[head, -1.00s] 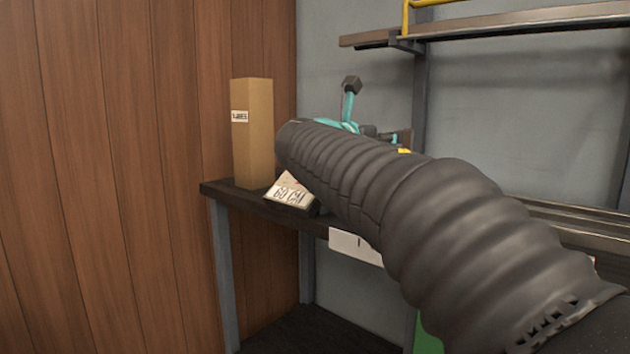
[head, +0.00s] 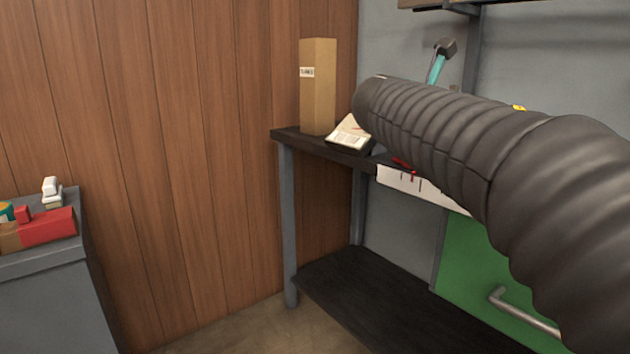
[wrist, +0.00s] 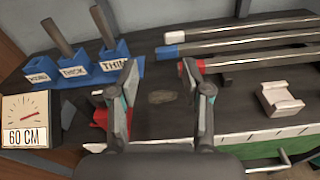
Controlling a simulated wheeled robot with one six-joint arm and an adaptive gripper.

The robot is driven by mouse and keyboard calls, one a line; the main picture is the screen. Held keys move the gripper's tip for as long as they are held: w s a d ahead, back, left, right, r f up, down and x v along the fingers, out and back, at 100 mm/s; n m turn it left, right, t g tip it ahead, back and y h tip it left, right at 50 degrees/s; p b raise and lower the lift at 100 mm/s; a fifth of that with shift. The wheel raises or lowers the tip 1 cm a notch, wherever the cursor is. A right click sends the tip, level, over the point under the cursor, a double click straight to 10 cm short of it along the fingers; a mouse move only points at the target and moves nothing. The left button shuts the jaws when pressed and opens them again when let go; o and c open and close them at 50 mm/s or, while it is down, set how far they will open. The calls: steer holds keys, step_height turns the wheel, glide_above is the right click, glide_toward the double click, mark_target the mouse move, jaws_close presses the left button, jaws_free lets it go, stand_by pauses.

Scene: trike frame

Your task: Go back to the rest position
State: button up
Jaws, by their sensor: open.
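My gripper (wrist: 165,95) shows in the wrist view with its two fingers apart and nothing between them. It hangs over a dark workbench (wrist: 160,98). In the head view my ribbed dark arm reaches across the right side toward the bench (head: 284,135), and the gripper itself is hidden behind it.
Blue labelled holders (wrist: 75,68) with rods, a 60 CM gauge box (wrist: 25,122), several bars (wrist: 240,42) and a white block (wrist: 279,99) are on the bench. A tall cardboard box (head: 318,90) stands at its corner. A grey cabinet (head: 45,262) is at left.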

steer(key=s+a+f+m+g+y+p, duration=0.1)
steer(key=s+f+m+g+y+p, duration=0.25)
steer(key=s+f+m+y, duration=0.7)
steer(key=s+a+f+m+y+p, duration=0.1)
steer(key=s+a+f+m+p, duration=0.1)
steer(key=s+a+f+m, duration=0.2)
steer(key=s+a+f+m+g+y+p, duration=0.1)
steer(key=s+a+f+m+y+p, duration=0.1)
steer(key=s+a+f+m, duration=0.3)
steer(key=s+f+m, duration=0.4)
steer(key=s+f, duration=0.3)
steer(key=s, duration=0.2)
steer(key=shift+s+f+m, duration=0.15)
steer(key=shift+f+m, duration=0.1)
steer(key=shift+m, duration=0.1)
